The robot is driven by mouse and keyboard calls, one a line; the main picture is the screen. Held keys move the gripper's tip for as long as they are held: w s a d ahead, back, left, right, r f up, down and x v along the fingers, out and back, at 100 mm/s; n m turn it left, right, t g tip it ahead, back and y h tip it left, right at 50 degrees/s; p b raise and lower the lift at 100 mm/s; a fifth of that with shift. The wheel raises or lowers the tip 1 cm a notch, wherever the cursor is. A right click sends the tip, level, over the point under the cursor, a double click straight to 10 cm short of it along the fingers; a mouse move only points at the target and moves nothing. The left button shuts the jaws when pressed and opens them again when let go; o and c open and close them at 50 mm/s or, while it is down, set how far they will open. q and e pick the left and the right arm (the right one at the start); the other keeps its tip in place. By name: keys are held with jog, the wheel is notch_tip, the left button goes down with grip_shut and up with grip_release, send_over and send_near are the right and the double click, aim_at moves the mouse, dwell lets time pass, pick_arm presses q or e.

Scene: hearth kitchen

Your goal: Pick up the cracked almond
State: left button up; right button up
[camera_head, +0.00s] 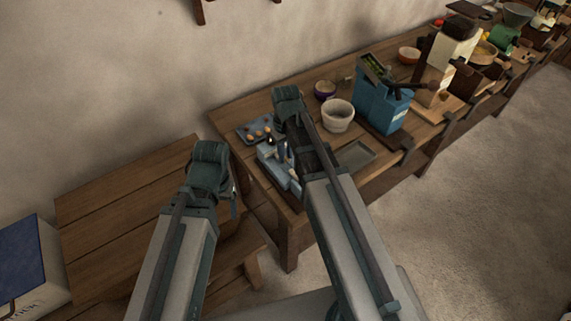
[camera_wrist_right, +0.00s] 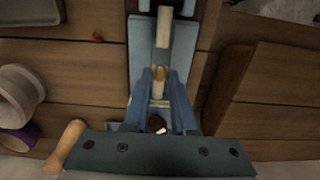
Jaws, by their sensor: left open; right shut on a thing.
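In the right wrist view a small tan, split-looking piece, which I take as the cracked almond (camera_wrist_right: 158,73), lies between the tips of my right gripper (camera_wrist_right: 160,78). The gripper is shut on it, over a blue device with a pale bar (camera_wrist_right: 163,25). A dark brown piece (camera_wrist_right: 157,123) shows nearer the wrist. In the head view my right gripper (camera_head: 284,150) is at the blue device (camera_head: 283,175) on the table, partly hidden by my arm. My left gripper (camera_head: 233,190) is open and empty, left of the table's end.
A blue tray (camera_head: 243,133) with several brown nuts lies behind the device. A lower wooden bench (camera_head: 110,220) is at left.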

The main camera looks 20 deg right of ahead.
aim_at(286, 158)
jog(key=shift+r+p, duration=2.9)
jog(key=shift+r, duration=0.15)
